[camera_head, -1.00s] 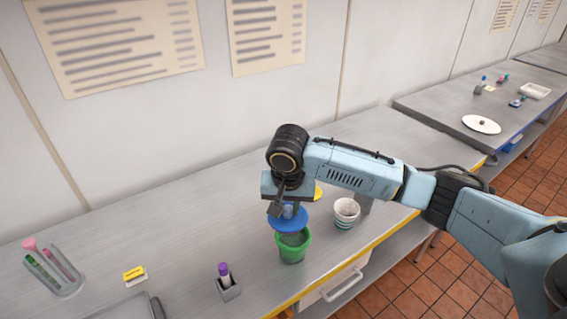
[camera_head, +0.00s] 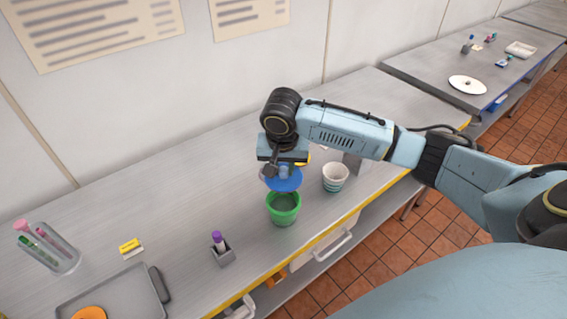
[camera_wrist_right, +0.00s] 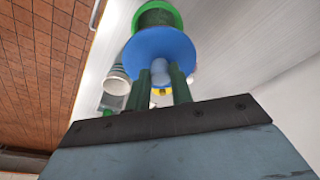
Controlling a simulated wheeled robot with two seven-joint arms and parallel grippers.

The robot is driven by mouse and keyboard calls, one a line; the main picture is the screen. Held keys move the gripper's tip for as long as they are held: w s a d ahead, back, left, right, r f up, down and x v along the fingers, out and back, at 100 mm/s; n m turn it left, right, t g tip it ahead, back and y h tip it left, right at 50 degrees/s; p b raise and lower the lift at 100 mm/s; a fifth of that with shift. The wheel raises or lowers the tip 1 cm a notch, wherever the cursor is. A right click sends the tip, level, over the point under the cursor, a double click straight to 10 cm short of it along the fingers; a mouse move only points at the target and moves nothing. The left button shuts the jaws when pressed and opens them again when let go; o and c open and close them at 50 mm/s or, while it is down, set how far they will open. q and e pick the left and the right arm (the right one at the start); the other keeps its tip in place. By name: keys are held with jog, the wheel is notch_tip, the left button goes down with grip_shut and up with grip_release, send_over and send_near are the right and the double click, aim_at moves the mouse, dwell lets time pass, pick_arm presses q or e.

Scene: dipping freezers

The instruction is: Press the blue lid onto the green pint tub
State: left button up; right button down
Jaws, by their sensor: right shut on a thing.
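The blue lid (camera_head: 287,184) is a round disc with a pale blue knob. My right gripper (camera_head: 284,171) is shut on that knob. In the right wrist view the two fingers (camera_wrist_right: 160,78) hold the knob from both sides, with the lid disc (camera_wrist_right: 160,42) beyond them. The green pint tub (camera_head: 284,212) stands upright and open on the counter. In the head view the lid is above the tub and toward its back rim. The tub (camera_wrist_right: 155,17) also shows past the lid in the right wrist view. The gap between them is hard to judge. My left gripper is out of view.
A striped cup (camera_head: 335,178) stands right of the tub. A purple-capped tube in a grey holder (camera_head: 222,255) is to the left. A grey tray (camera_head: 130,291) with an orange disc lies front left. The counter's yellow front edge (camera_head: 330,239) is close to the tub.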

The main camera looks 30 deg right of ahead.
aim_at(283, 182)
notch_tip(283, 182, down, 4)
jog(key=shift+r+b, duration=0.2)
jog(key=shift+b, duration=0.2)
jog(key=shift+f+b, duration=0.55)
jog(key=shift+f, duration=1.5)
jog(key=shift+p, duration=0.65)
jog(key=shift+p, duration=0.5)
jog(key=shift+f, duration=0.4)
jog(key=shift+f, duration=0.1)
